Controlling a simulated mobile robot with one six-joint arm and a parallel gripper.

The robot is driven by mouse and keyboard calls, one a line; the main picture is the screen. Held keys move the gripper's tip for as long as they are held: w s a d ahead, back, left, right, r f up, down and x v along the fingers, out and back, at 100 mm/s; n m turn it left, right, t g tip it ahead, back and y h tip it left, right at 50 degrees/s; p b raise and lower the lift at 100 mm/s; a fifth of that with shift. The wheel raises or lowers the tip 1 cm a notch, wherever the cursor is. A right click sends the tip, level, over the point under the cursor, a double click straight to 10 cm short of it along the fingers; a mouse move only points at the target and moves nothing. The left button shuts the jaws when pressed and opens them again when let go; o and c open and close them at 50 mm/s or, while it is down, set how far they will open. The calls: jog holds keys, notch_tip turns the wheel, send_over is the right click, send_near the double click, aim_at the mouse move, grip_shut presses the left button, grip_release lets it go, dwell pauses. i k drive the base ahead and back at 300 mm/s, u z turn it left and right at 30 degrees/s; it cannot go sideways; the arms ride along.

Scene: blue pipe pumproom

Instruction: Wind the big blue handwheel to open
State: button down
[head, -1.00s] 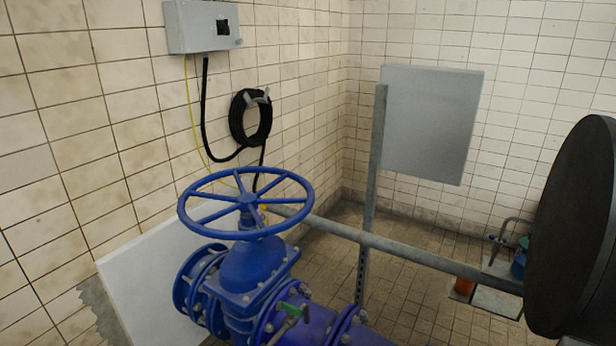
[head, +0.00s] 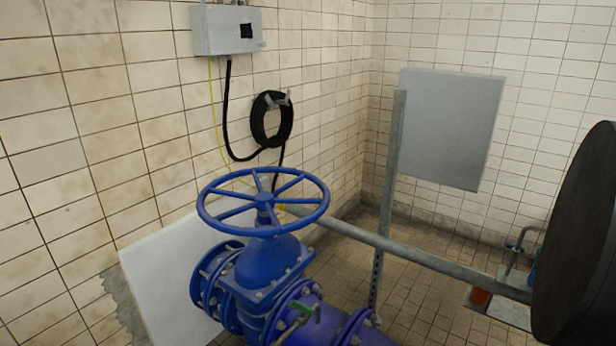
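The big blue handwheel (head: 264,222) lies flat on top of the blue valve body (head: 265,270) in the head view, a little left of the middle. It has a round rim, several spokes and a central hub. The valve is bolted by flanges into a blue pipe (head: 335,333) that runs toward the lower right. Nothing touches the wheel. My gripper does not show in the view.
A grey rail (head: 430,258) runs from behind the wheel to the lower right, held by an upright post (head: 388,200). A large dark round object (head: 580,245) fills the right edge. A pale panel (head: 175,275) leans behind the valve. A grey box (head: 228,29) and coiled black hose (head: 272,118) hang on the left wall.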

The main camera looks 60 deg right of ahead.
aim_at(264, 201)
jog(key=u, duration=0.05)
jog(key=i, duration=0.9)
